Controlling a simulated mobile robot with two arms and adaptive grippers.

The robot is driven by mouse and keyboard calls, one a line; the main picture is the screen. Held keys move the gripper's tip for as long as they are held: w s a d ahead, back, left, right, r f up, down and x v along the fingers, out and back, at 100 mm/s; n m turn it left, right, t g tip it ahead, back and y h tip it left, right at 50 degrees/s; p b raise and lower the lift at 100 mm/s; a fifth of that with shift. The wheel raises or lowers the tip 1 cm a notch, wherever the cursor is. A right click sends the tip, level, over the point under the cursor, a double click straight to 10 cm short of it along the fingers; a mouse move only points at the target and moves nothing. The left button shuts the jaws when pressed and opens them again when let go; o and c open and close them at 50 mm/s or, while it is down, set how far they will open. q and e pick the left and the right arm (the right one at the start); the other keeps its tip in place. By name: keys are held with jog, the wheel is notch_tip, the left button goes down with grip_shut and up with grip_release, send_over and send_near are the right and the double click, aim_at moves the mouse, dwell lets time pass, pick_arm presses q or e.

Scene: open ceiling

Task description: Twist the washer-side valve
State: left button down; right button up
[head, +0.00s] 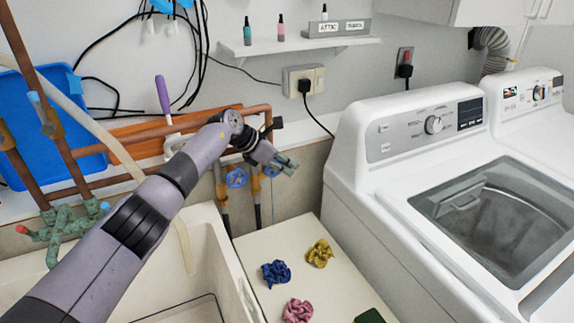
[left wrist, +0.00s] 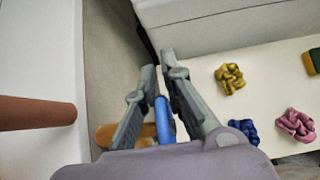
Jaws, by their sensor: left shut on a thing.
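The washer-side valve is the right one of two valves on the pipes behind the sink; its blue handle (head: 270,171) shows just under my left gripper (head: 286,164). In the left wrist view the blue handle (left wrist: 162,120) stands between the two grey fingers of the left gripper (left wrist: 158,68), which is shut on it. Part of the handle is hidden by the gripper body. The other blue valve handle (head: 237,177) is to its left, apart from the gripper. My right gripper is in neither view.
A white washer (head: 410,125) stands to the right. Blue (head: 276,272), yellow (head: 320,253) and pink (head: 298,311) crumpled cloths lie on the white surface. Copper pipes (head: 85,186) and a purple-handled brush (head: 163,95) are at the left. A shelf (head: 300,46) hangs above.

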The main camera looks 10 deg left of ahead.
pick_arm(q)
jog(key=r+t+h+b, duration=0.1)
jog(key=h+b, duration=0.1)
jog(key=b, duration=0.2)
jog(key=shift+t+b, duration=0.3)
jog(key=c, duration=1.7)
grip_release()
jog(key=shift+a, duration=0.1)
jog(key=v, duration=1.2)
jog(key=shift+a+f, duration=0.1)
jog(key=shift+f, duration=0.1)
jog(key=shift+o, duration=0.2)
